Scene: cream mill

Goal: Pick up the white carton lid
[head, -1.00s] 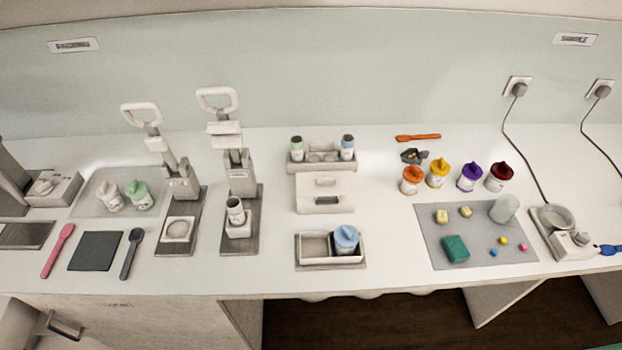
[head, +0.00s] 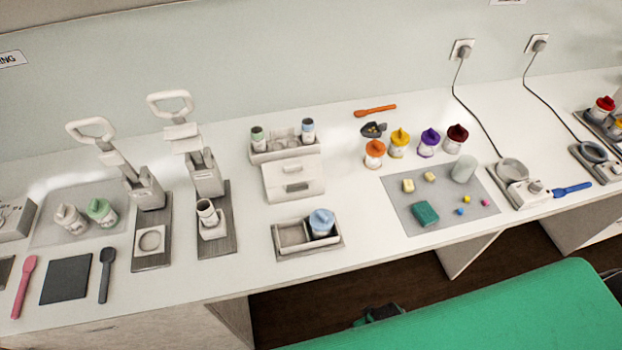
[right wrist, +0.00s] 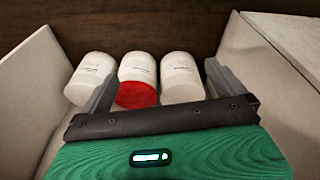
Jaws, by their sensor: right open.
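A white carton-like box (head: 293,187) with a slot in its front and a pale top stands at mid-counter in the head view, in front of a bottle rack. I cannot tell whether its top is a separate lid. My right gripper (right wrist: 160,90) shows in the right wrist view with its two fingers wide apart. Beyond and partly between them are white jars (right wrist: 182,78), one with a red end (right wrist: 136,95), on a dark wood surface. I see nothing held. No white carton lid is clearly visible in the right wrist view. My left gripper is not in view.
White panels (right wrist: 25,85) flank the jars on both sides. On the counter are two lever presses (head: 205,170), a tray with a blue-lidded jar (head: 321,222), a grey mat (head: 400,205) and several colour-lidded jars. Dark open space (head: 330,300) lies below the counter.

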